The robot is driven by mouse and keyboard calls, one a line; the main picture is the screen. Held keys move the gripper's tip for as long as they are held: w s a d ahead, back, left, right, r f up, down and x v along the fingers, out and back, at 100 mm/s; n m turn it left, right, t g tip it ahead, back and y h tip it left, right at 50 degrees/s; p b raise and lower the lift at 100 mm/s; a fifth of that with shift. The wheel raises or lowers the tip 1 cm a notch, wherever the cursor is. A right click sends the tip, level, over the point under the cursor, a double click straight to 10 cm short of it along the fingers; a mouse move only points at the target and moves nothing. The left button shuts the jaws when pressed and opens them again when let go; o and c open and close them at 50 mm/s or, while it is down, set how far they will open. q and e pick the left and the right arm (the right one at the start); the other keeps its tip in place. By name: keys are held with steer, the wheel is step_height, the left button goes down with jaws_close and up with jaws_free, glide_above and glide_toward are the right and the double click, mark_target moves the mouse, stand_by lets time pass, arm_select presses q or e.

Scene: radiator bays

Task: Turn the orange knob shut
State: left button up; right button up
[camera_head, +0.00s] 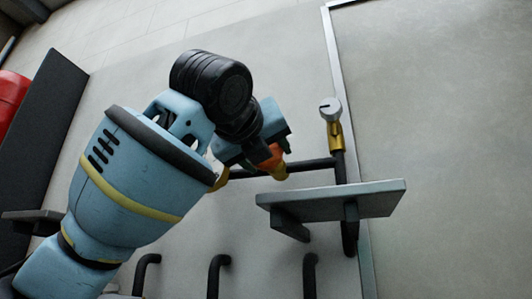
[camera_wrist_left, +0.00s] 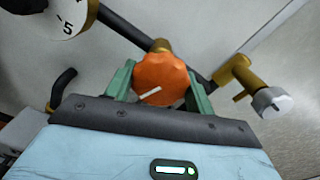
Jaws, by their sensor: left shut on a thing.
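The orange knob (camera_wrist_left: 161,79) has a scalloped rim and a white line on its face, and sits on a brass valve (camera_wrist_left: 160,45) on a dark pipe. My left gripper (camera_wrist_left: 160,90) is shut on the knob, with one green finger on each side of it in the left wrist view. In the head view my left gripper (camera_head: 264,152) reaches in from the left, and only part of the orange knob (camera_head: 275,157) shows past its fingers. My right gripper is in neither view.
A grey-capped brass valve (camera_head: 331,115) stands to the right of the knob. A grey shelf (camera_head: 335,200) juts out below it. A white numbered dial (camera_wrist_left: 68,18) is at the upper left of the wrist view. Black pipe ends (camera_head: 218,270) line the bottom.

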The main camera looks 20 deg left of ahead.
arm_select(q)
steer(key=m, duration=0.6)
steer(key=shift+a, duration=0.1)
steer(key=m, duration=0.5)
steer(key=shift+m, duration=0.4)
steer(key=shift+r, duration=0.1)
steer(key=o, duration=1)
steer(key=s, duration=0.8)
steer(key=shift+a, duration=0.15)
